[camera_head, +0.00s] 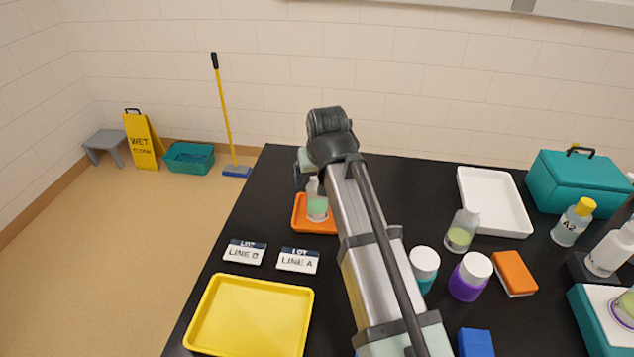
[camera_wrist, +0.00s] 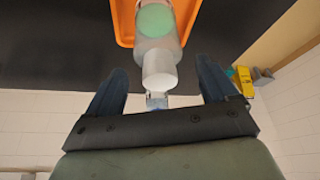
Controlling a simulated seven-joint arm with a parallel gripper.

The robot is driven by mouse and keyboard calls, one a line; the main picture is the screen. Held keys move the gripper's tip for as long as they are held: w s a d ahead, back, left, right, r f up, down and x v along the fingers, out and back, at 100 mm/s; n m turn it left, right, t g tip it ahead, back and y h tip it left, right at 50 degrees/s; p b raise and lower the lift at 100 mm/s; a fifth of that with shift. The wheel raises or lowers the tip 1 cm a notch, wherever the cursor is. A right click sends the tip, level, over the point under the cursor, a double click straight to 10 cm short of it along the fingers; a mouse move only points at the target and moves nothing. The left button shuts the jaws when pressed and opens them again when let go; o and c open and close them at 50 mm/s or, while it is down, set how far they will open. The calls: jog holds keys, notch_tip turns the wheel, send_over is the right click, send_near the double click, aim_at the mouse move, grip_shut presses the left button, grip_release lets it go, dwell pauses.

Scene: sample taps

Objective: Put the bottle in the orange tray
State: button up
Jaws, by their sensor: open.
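A clear bottle with pale green liquid (camera_head: 317,204) stands upright in the orange tray (camera_head: 299,223). My arm hides the tray's right part. In the wrist view, the bottle (camera_wrist: 156,27) is over the orange tray (camera_wrist: 124,22), with its pale top end towards me. My gripper (camera_wrist: 160,72) is open, with one dark finger on each side of the bottle's top and visible gaps between. In the head view, my gripper (camera_head: 306,178) is mostly hidden by the wrist at the bottle's top.
A similar green-liquid bottle (camera_head: 461,231) stands right of my arm, near a white tray (camera_head: 488,177). White-lidded jars (camera_head: 469,279) and an orange block (camera_head: 514,272) are nearby. Two label cards (camera_head: 298,261) and a yellow tray (camera_head: 250,317) lie in front of the orange tray.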

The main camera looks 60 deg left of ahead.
jog(key=v, duration=0.8)
jog(key=shift+d+r, duration=0.1)
